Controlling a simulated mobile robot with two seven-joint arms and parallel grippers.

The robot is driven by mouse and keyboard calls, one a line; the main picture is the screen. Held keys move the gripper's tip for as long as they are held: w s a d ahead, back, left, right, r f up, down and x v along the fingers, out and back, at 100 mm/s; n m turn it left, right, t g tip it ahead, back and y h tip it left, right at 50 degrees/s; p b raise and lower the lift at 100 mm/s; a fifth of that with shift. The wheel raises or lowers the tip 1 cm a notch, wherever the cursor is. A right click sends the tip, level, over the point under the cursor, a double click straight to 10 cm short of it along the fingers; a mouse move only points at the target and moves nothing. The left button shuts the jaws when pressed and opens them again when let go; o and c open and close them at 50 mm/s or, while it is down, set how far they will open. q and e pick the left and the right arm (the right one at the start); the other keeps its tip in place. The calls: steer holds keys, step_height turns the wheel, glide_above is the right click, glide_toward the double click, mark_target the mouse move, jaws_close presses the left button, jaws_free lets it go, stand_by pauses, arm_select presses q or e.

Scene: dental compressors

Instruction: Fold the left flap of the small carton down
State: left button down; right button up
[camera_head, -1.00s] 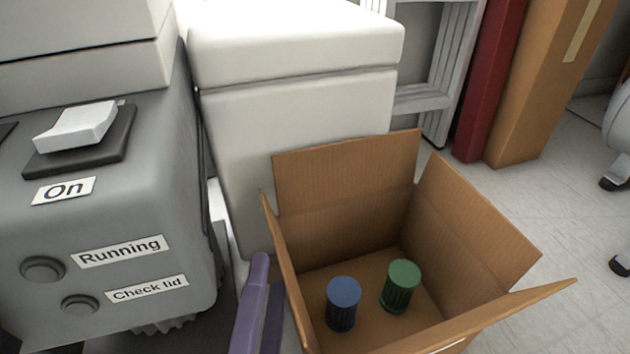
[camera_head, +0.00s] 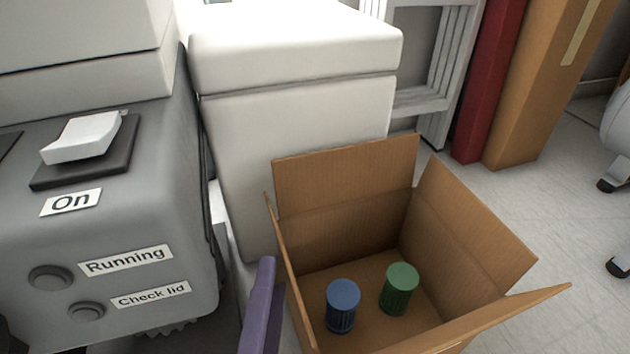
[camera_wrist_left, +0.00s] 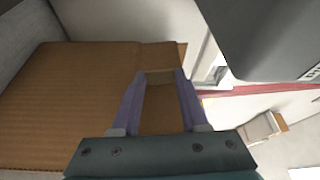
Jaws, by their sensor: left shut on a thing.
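The small carton (camera_head: 355,245) stands open with its flaps raised. Its left flap (camera_head: 281,238) stands almost upright and shows nearly edge-on in the head view. My left gripper (camera_head: 262,308) is at the outer side of this flap, with one purple finger showing low in the picture. In the left wrist view both fingers (camera_wrist_left: 160,76) stand apart with brown cardboard between them, and the gripper is shut on the left flap. The exact contact is hard to see. A blue cap-like cylinder (camera_head: 342,304) and a green one (camera_head: 399,288) sit inside the carton. My right gripper is out of view.
A grey machine (camera_head: 150,215) with a switch and labelled buttons stands close on the left. A white cabinet-like block (camera_head: 295,120) stands behind the carton. A tall brown box (camera_head: 535,90) and a red post (camera_head: 487,85) are further back.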

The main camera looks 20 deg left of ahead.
arm_select(q)
steer(key=m+p, duration=0.1)
steer(key=r+m+g, duration=0.1)
steer(key=shift+w+d+m+p, duration=0.2)
steer(key=shift+d+m+p, duration=0.1)
steer(key=shift+d+p, duration=0.1)
steer(key=shift+w+d+r+m+g+p, duration=0.15)
steer(key=shift+m+g+p, duration=0.15)
steer(key=shift+m, duration=0.3)
steer(key=shift+w+d+m+g+p, duration=0.15)
steer(key=shift+m+g+p, duration=0.15)
steer(key=shift+m, duration=0.3)
steer(key=shift+c, duration=2)
jaws_free()
